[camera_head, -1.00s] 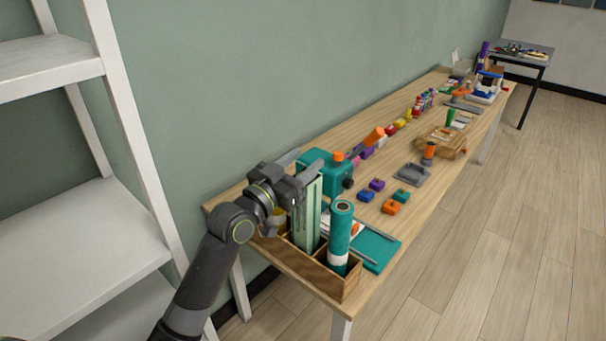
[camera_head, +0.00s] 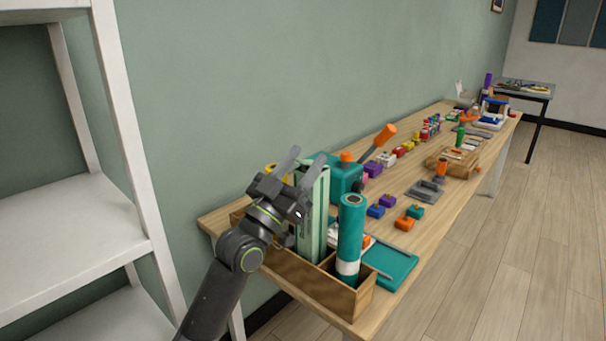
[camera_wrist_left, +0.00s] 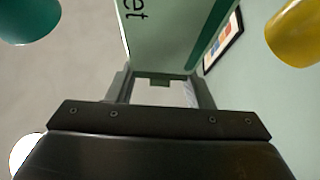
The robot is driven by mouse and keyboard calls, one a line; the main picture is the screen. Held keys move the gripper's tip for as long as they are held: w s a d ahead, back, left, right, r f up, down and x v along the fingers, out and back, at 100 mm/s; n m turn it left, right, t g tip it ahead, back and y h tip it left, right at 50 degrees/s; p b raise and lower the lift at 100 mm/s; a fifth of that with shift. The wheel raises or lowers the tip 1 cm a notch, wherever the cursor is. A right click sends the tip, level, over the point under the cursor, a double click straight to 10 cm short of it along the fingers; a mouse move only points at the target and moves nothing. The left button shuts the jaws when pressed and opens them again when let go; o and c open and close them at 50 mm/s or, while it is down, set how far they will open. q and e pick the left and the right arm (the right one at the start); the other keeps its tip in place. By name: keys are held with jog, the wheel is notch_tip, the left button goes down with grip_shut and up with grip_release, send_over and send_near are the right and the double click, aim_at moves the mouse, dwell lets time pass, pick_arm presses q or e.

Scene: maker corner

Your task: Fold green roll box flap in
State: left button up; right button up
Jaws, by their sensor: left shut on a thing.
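The pale green roll box (camera_head: 313,222) stands upright in the wooden organizer (camera_head: 318,284) at the table's near end. My left gripper (camera_head: 304,164) is at its upper left side, fingers pointing up and away. In the left wrist view, the box's printed panel (camera_wrist_left: 165,35), with the letters "et", rises between the fingers of my left gripper (camera_wrist_left: 160,84), which is shut on the box. I cannot tell whether the fingers hold the flap or the box wall. The flap is not clearly distinguishable. My right gripper is not in view.
A teal roll (camera_head: 351,238) stands right of the box in the same organizer. A teal machine (camera_head: 345,177) with an orange-ended lever is just behind. A teal mat (camera_head: 391,264) lies to the right. A white shelf (camera_head: 80,195) stands left. Small coloured blocks lie farther along the table.

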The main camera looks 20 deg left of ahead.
pick_arm(q)
jog(key=shift+f, duration=0.1)
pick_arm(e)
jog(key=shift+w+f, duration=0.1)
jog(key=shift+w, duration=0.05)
pick_arm(q)
jog(key=o, duration=1)
jog(key=shift+s+a+f, duration=0.2)
jog(key=shift+s+f, duration=0.15)
jog(key=b+v, duration=0.2)
jog(key=v, duration=1.4)
jog(key=shift+s+f+b, duration=0.15)
jog(key=shift+b, duration=0.15)
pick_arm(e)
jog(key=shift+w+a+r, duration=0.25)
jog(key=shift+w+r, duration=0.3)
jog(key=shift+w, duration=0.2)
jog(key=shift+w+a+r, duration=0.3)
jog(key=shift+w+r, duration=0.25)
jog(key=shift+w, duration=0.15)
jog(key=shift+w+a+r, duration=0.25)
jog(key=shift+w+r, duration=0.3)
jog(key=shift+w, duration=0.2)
